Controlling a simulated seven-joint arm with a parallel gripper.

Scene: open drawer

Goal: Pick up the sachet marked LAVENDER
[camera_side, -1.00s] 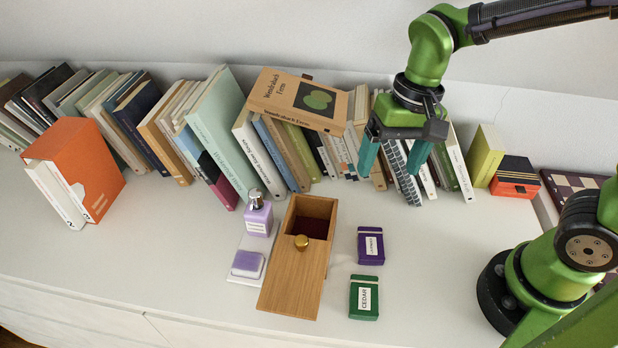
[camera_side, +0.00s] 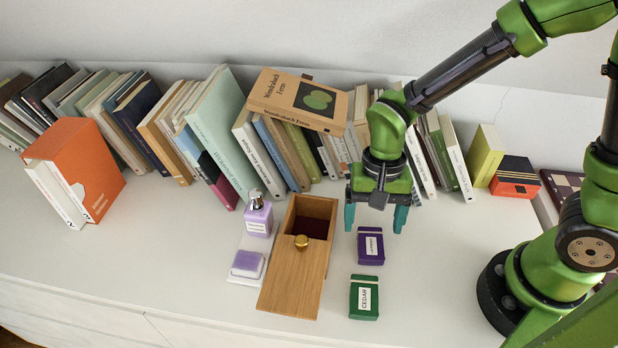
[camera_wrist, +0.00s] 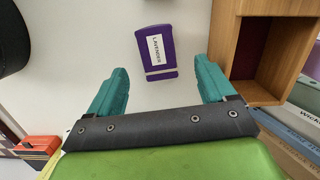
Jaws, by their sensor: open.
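The purple sachet (camera_side: 370,246) lies on the white surface, right of the wooden box. In the wrist view its label reads LAVENDER, and the sachet (camera_wrist: 156,52) sits ahead of my fingertips, roughly between their lines. My gripper (camera_side: 376,218) is open and empty, with teal fingers spread, above and a little behind the sachet in the side view. In the wrist view my gripper (camera_wrist: 162,80) shows nothing between its fingers. A green sachet marked CEDAR (camera_side: 364,297) lies in front of the purple one.
The wooden box (camera_side: 292,285) with a brass knob stands open just left of the sachets. A lilac bottle (camera_side: 258,215) and a lilac block (camera_side: 247,263) stand farther left. A row of books (camera_side: 215,125) lines the back. The surface right of the sachets is clear.

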